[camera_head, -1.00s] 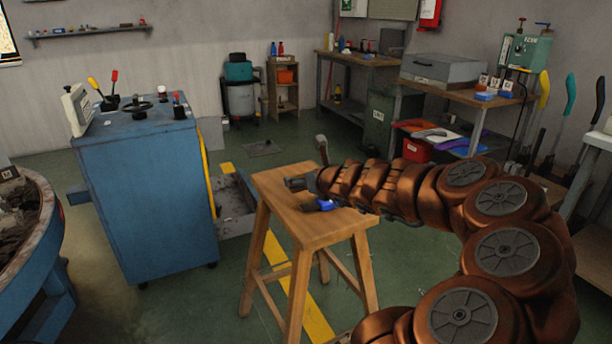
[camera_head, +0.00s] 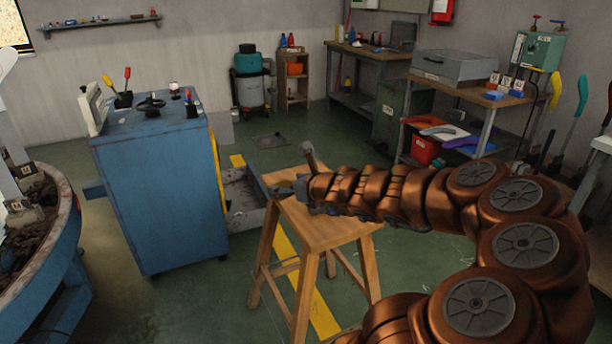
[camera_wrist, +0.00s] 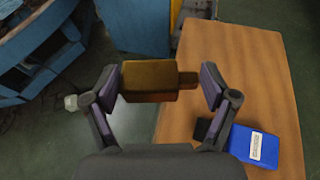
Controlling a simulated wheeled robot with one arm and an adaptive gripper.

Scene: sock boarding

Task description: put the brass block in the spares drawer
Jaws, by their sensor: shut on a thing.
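The brass block (camera_wrist: 150,76), a squat piece with a narrower stub on its right end, is between the fingers of my gripper (camera_wrist: 160,88) in the wrist view. My gripper is shut on it and holds it above or just beyond the left edge of a wooden stool. In the head view my gripper (camera_head: 293,182) is over the stool's far left part, and I cannot make out the block there. An open grey drawer or tray (camera_head: 243,212) sits low beside the blue cabinet; I cannot read any label on it.
The wooden stool (camera_head: 318,232) bears a blue labelled object (camera_wrist: 254,146) near my gripper's right finger. The blue cabinet (camera_head: 160,200) with levers on top stands to the left. A round blue-sided tub (camera_head: 68,235) is at far left. A workbench (camera_head: 470,92) stands at the back right.

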